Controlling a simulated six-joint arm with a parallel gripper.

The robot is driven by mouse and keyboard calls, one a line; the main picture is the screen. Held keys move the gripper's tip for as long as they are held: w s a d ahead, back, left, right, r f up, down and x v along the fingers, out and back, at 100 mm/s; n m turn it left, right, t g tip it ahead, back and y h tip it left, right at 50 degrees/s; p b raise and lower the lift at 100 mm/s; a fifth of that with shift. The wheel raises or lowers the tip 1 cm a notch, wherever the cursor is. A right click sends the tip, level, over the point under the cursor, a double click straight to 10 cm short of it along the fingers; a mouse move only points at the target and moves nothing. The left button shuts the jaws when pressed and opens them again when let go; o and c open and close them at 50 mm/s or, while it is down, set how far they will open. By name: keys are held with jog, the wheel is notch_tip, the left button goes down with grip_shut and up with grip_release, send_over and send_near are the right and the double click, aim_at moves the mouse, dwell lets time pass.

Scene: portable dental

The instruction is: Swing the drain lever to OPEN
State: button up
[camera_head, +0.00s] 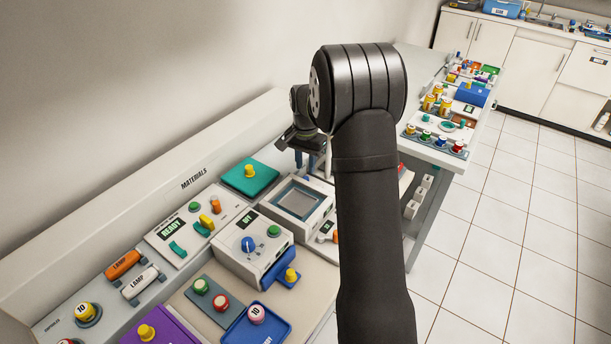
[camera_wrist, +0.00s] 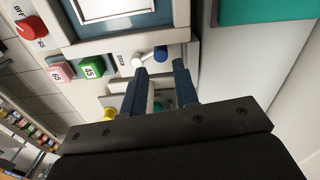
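The drain lever (camera_wrist: 148,58) shows in the wrist view on the front of a pale device, with a white round end at left and a blue end at right. Small lettering beside it is too blurred to read. My gripper (camera_wrist: 160,68) is open, its two dark blue fingers apart, with the blue end just beyond and between the fingertips. I cannot tell whether they touch it.
In the wrist view a red knob (camera_wrist: 30,28) marked OFF, a pink block (camera_wrist: 60,71) and a green block (camera_wrist: 92,68) sit left of the lever. A yellow knob (camera_wrist: 111,113) is near the left finger. A teal pad (camera_head: 251,177) lies left of the device.

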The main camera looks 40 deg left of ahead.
aim_at(306, 178)
notch_tip(306, 178, down, 5)
jog(key=shift+f, duration=0.1)
dwell(0.3)
grip_shut()
